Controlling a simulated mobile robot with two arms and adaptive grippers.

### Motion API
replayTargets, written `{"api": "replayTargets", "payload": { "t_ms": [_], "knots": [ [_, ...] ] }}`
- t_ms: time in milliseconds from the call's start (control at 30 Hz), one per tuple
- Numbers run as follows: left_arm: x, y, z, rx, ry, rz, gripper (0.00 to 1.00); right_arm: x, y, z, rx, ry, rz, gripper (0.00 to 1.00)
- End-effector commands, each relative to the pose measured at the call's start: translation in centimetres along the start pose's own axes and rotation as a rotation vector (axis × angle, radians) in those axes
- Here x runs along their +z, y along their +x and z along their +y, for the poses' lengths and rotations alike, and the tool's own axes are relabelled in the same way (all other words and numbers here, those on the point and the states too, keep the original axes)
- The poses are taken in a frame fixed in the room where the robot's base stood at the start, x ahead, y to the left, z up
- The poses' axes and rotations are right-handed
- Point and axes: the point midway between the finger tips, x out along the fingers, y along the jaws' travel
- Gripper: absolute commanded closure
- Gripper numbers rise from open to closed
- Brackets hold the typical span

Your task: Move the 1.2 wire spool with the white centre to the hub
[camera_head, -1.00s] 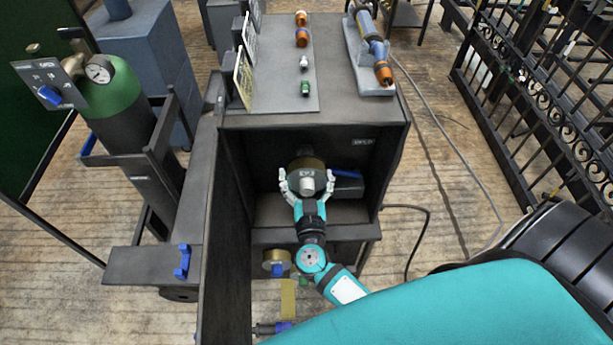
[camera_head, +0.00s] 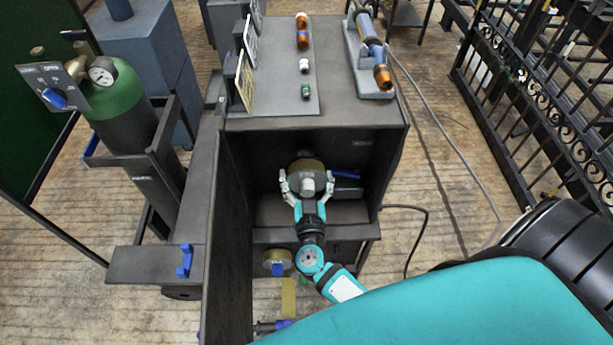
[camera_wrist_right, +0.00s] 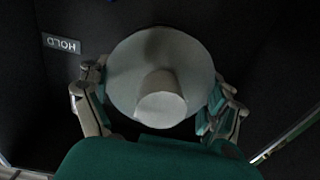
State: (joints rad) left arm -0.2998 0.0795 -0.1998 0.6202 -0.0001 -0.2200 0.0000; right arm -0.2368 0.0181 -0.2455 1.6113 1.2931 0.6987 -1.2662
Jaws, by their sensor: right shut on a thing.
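A wire spool (camera_head: 305,167) with a gold rim and a pale grey-white face and centre is inside the open cabinet. It also shows in the wrist view as a pale round disc with a short cylinder sticking out of its middle (camera_wrist_right: 160,100). My right gripper (camera_head: 308,185) is shut on the spool, one finger at each side of it. The spool's back and lower edge are hidden, and I cannot tell whether it rests on anything. I cannot make out the hub for certain. My left gripper is out of view.
The cabinet (camera_head: 314,121) has an open door (camera_head: 228,240) on the left. A blue handle-like piece (camera_head: 345,174) is beside the spool. A second gold spool with a blue centre (camera_head: 277,262) is lower down. A green gas cylinder (camera_head: 115,95) stands left.

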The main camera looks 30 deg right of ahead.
Motion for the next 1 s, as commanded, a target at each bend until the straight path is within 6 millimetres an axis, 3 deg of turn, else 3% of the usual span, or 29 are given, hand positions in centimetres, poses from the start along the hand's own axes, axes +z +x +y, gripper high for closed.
{"api": "replayTargets", "payload": {
  "t_ms": [1000],
  "knots": [
    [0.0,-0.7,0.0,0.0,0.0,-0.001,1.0,-0.4,1.5,0.0,0.001,0.001,0.008,0.66]
  ]
}}
